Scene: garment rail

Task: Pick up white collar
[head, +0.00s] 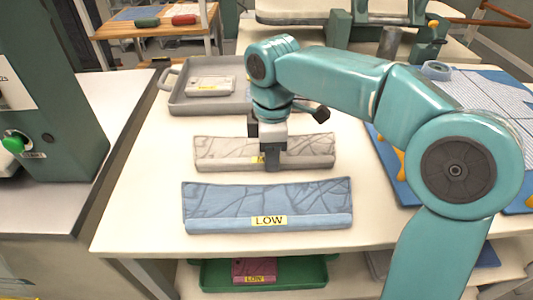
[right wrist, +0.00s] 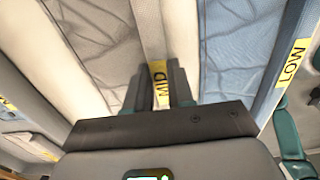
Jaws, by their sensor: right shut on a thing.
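The white collar (head: 220,154) lies on the table, a pale, creased, wide piece with a thick front band. A yellow label on that band reads MID in the right wrist view. My right gripper (head: 271,160) comes down from above onto the middle of the band. In the right wrist view the fingers (right wrist: 158,95) are on either side of the white collar's band (right wrist: 152,30), shut on it by the label. The collar looks still flat on the table. My left gripper is not in view.
A blue collar (head: 268,203) labelled LOW lies just in front. A grey tray (head: 180,101) holding another pale collar (head: 211,86) stands behind. A blue mat (head: 395,185) is at right. A green tray (head: 215,278) with a pink collar (head: 254,268) sits below.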

